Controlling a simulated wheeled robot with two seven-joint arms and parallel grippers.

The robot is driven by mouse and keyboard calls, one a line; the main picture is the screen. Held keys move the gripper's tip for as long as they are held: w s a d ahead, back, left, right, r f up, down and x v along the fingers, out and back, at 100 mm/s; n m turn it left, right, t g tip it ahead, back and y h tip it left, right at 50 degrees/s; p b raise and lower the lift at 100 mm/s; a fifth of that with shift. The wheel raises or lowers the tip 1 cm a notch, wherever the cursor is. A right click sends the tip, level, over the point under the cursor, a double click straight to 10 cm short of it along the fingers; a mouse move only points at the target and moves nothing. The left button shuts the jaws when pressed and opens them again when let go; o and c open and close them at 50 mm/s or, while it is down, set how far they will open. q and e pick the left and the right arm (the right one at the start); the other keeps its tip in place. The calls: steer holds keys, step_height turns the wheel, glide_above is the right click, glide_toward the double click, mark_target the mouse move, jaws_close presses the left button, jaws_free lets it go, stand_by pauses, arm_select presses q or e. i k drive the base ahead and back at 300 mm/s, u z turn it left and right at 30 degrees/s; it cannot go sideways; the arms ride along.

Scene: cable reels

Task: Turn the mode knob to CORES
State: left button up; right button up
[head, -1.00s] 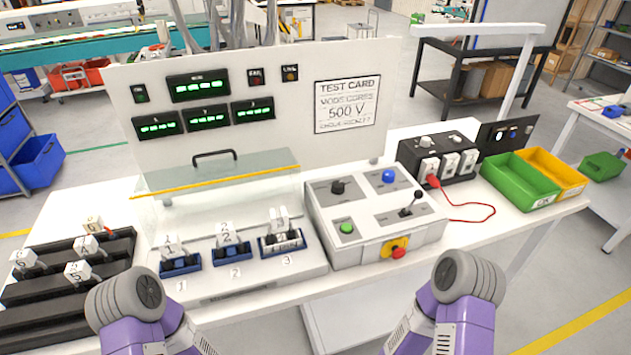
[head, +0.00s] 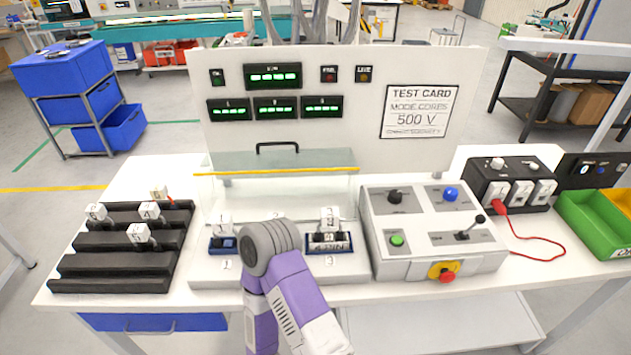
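The grey-white control box (head: 375,245) stands on the bench right of centre in the head view. A black knob (head: 395,196) sits on its upper left plate and looks like the mode knob. Its labels and pointer direction are too small to read. A test card (head: 418,112) on the panel behind reads "MODE CORES" and "500 V". Neither gripper shows. One of my purple arms, apparently the left, rises from the bottom edge in front of the cable fixture, left of the box and apart from the knob.
A black socket unit (head: 508,180) with a red cable and a green bin (head: 596,224) stand to the right. A clear guard (head: 275,187) stands left.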

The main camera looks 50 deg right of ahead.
mark_target(396, 196)
steer(key=u, duration=0.35)
steer(key=k, duration=0.8)
steer(key=z, duration=1.45)
